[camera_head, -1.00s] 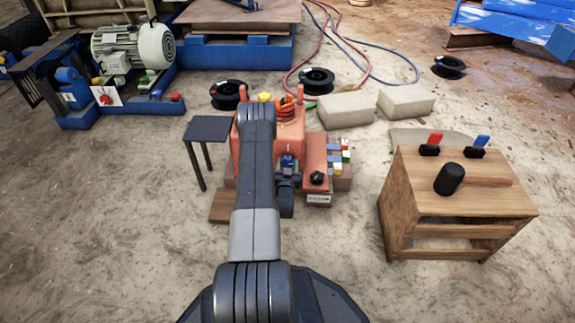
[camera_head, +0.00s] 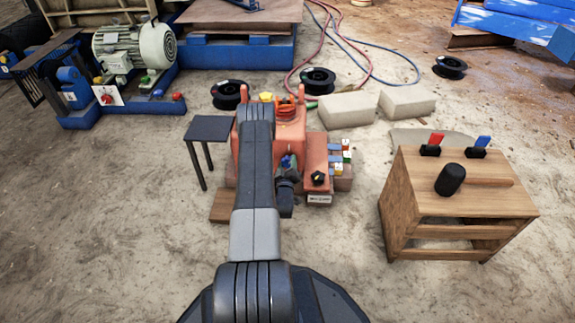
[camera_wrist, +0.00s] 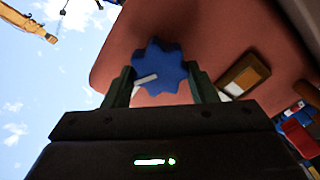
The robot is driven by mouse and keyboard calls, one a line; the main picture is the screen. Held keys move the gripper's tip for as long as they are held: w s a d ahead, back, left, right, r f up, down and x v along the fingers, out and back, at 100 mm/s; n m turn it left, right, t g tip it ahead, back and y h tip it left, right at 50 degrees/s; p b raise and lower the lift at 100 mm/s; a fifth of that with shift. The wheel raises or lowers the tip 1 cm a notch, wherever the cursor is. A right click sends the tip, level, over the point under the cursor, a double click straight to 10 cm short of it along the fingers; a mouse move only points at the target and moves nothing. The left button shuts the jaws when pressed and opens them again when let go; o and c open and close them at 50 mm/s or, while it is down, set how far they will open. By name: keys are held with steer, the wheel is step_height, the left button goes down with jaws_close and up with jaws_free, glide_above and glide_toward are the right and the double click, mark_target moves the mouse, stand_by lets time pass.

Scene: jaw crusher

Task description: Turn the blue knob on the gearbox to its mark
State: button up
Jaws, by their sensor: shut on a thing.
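The orange-red gearbox (camera_head: 316,152) stands on the ground in the middle of the head view, partly hidden behind my arm. In the wrist view, the blue knob (camera_wrist: 162,62) is lobed and bears a white line (camera_wrist: 146,79) that points to the lower left. My gripper (camera_wrist: 160,78) has one finger on each side of the knob and is shut on it. In the head view my gripper (camera_head: 288,166) is small and at the gearbox front. A plate with an orange and white face (camera_wrist: 246,76) sits right of the knob. I cannot tell which spot is the mark.
A black knob (camera_head: 318,179) and several coloured levers (camera_head: 345,157) sit at the gearbox's right. A small dark table (camera_head: 208,128) stands left of it. A wooden stand (camera_head: 455,205) with red and blue handles is at the right. The ground between is clear.

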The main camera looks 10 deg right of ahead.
steer(key=n, duration=0.5)
steer(key=shift+a+f+n, duration=0.1)
steer(key=shift+f+n, duration=0.1)
steer(key=shift+n, duration=0.2)
stand_by(0.4)
steer(key=o, duration=1)
steer(key=p+v, duration=0.4)
steer(key=v, duration=1)
steer(key=shift+w, duration=0.1)
steer(key=shift+w, duration=0.1)
